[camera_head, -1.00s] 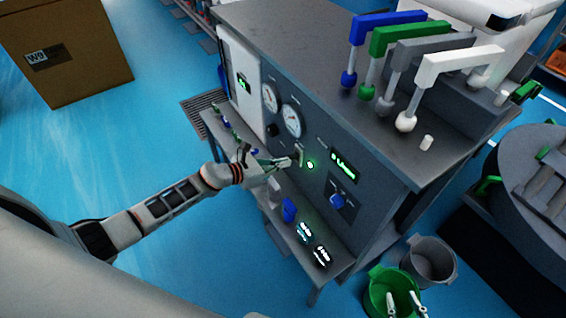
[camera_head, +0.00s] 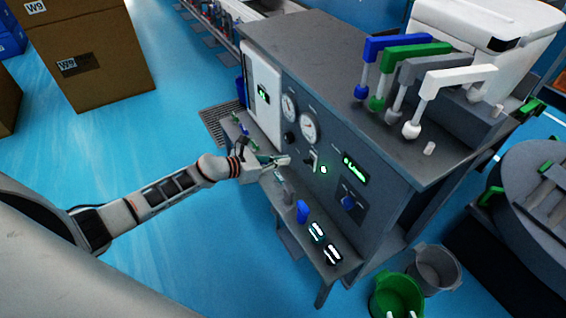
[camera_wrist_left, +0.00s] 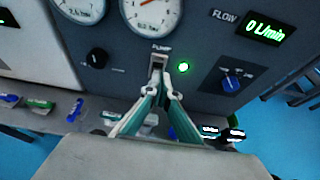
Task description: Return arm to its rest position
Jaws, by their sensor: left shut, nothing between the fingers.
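My left arm (camera_head: 165,193) reaches out from the left towards the grey test bench. Its gripper (camera_head: 286,160) is shut and empty, just in front of the panel and a little left of the pump switch (camera_head: 315,162). In the left wrist view, the teal-sided fingers (camera_wrist_left: 161,84) converge just below the pump switch (camera_wrist_left: 160,58); contact cannot be told there. A green lamp (camera_wrist_left: 183,67) is lit beside the switch. Only faint tips of my right gripper (camera_head: 402,314) show at the bottom edge, over the green bucket.
The bench (camera_head: 330,75) carries several coloured handles on top. Its front shelf (camera_head: 284,212) lies below my left gripper and holds small parts. A green bucket (camera_head: 396,290) and a grey bucket (camera_head: 434,268) stand at its right end. Blue floor (camera_head: 190,260) is open around my left arm.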

